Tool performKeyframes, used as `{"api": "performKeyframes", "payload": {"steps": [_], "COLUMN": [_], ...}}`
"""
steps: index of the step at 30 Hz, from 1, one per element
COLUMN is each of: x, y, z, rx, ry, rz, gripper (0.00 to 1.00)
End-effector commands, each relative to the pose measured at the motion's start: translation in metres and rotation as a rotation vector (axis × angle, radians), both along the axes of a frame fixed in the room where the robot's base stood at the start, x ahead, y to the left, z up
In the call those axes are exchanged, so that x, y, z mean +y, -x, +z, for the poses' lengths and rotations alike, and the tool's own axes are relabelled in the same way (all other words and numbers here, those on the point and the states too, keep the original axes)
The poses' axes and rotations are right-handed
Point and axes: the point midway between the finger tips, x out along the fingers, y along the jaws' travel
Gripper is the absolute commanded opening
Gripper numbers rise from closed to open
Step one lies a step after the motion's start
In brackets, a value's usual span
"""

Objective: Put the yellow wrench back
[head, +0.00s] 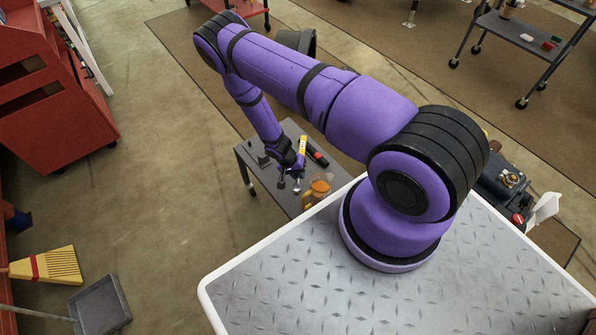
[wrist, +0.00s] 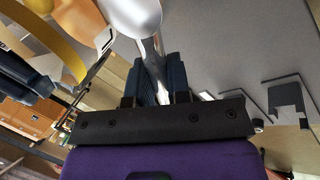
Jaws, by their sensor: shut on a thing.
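The yellow wrench shows in the head view as a yellow handle (head: 302,146) on one side of my gripper (head: 291,172) and a silver end on the other. In the wrist view my gripper (wrist: 158,82) is shut on its silver metal shaft (wrist: 151,52), with the broad rounded head (wrist: 130,14) pointing away. The yellow part is not clearly seen in the wrist view, and the fingers hide part of the shaft. My gripper is over a small grey cart (head: 262,175); I cannot tell whether the wrench touches it.
A red-and-black tool (head: 317,156) and an orange round item (head: 320,187) are close to my gripper on the cart. Grey holders (wrist: 286,97) show at the right of the wrist view.

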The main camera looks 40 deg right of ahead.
Motion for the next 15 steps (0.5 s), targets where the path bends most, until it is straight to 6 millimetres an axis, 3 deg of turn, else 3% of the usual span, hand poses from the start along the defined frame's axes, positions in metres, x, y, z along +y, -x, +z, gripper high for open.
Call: {"api": "performKeyframes", "payload": {"steps": [9,15], "x": [-0.002,-0.002], "y": [0.004,0.004], "z": [-0.047,-0.064], "rx": [0.001,0.001], "ry": [0.000,0.000], "rz": [-0.009,-0.009], "gripper": [0.00,0.00]}}
